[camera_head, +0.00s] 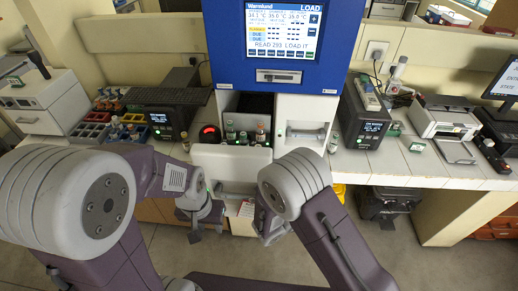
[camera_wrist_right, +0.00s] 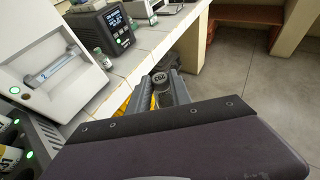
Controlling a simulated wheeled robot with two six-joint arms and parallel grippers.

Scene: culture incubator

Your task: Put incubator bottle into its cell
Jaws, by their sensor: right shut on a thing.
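The incubator (camera_head: 278,40) is a blue cabinet with a lit screen reading "READ 293. LOAD IT". Its drawer (camera_head: 232,160) stands open at the front, with several small bottles (camera_head: 245,137) in it. In the head view my right arm hides most of that gripper and the bottle. My left gripper (camera_head: 206,228) hangs empty in front of the bench, left of the right one, its fingers apart.
A rack of coloured compartments (camera_head: 95,125) and a dark device (camera_head: 165,115) stand left of the incubator. Right of it are a small bottle (camera_head: 333,142), another dark device (camera_head: 364,125) and a white printer (camera_head: 445,120).

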